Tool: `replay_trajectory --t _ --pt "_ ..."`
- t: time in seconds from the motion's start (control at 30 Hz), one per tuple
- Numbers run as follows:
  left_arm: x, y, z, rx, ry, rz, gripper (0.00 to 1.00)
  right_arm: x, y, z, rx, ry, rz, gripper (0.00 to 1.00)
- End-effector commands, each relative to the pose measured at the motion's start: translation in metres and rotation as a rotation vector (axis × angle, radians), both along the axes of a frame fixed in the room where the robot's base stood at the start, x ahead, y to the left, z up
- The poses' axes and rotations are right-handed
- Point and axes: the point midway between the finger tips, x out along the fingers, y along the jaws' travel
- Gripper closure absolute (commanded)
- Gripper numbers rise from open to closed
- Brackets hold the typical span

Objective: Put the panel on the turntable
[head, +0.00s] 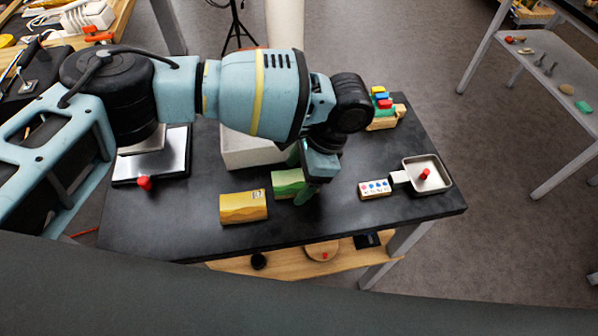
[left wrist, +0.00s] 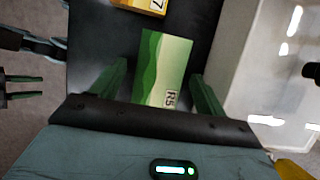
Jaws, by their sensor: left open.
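Two small wavy-patterned panels lie on the black table. The green panel (head: 287,184) is partly hidden behind my left gripper in the head view. It shows clearly in the left wrist view (left wrist: 168,62), marked R5. The yellow panel (head: 243,206) lies to its left, and its edge shows in the left wrist view (left wrist: 140,4). My left gripper (left wrist: 158,72) is open, with its green fingers on either side of the green panel; contact cannot be told. A round wooden disc (head: 318,247), which looks like the turntable, is on the lower shelf, partly hidden by the tabletop.
A pale box (head: 245,150) stands behind the panels. A black-based plate (head: 172,158) is at left. A metal tray (head: 437,181) and a label block (head: 375,189) are at right. Coloured blocks (head: 382,101) are at the back right. The table's front edge is mostly clear.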

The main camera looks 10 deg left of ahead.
Motion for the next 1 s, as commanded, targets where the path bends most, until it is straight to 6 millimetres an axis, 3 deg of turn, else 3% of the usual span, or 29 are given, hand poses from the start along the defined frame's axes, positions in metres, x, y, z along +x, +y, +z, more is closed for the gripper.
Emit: replay_trajectory --t 0.23,0.7,1.0 --pt "0.002 -0.006 0.017 -0.003 -0.002 0.000 0.26 0.006 0.000 0.001 0.000 -0.010 0.000 0.64" --pt "0.012 -0.038 0.097 -0.002 -0.001 0.001 0.26 0.007 -0.001 0.002 -0.002 -0.015 0.003 0.64" --pt "0.014 -0.044 0.114 0.000 0.001 0.000 0.26 0.000 -0.001 0.001 -0.002 -0.002 0.003 0.64"
